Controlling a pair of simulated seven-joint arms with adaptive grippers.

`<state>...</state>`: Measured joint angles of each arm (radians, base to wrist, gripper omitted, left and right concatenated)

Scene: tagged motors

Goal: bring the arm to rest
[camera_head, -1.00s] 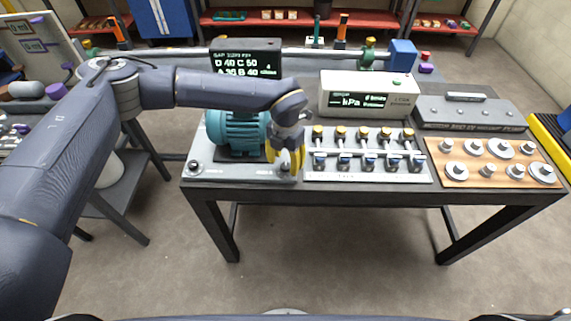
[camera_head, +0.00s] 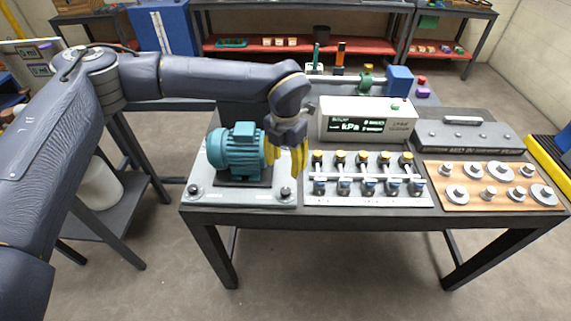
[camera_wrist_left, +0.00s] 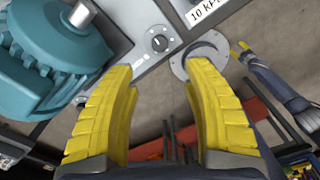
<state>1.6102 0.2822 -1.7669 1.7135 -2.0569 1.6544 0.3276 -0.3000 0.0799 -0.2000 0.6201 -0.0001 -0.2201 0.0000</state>
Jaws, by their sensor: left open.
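My left gripper (camera_head: 287,161) hangs over the table, just right of the teal motor (camera_head: 237,150), with its yellow fingers pointing down. In the left wrist view the two yellow fingers (camera_wrist_left: 160,95) stand apart with nothing between them. The teal motor (camera_wrist_left: 45,50) also shows there at the upper left, apart from the fingers. The motor sits on a grey plate (camera_head: 206,194) with a round knob at its front left corner. My right gripper is not in the head view.
Right of the motor stand a valve manifold (camera_head: 368,179) with yellow and blue parts, a kPa readout box (camera_head: 367,120), a wooden board (camera_head: 491,186) with metal discs and weights, and a dark grey case (camera_head: 468,137). The floor in front of the table (camera_head: 350,214) is clear.

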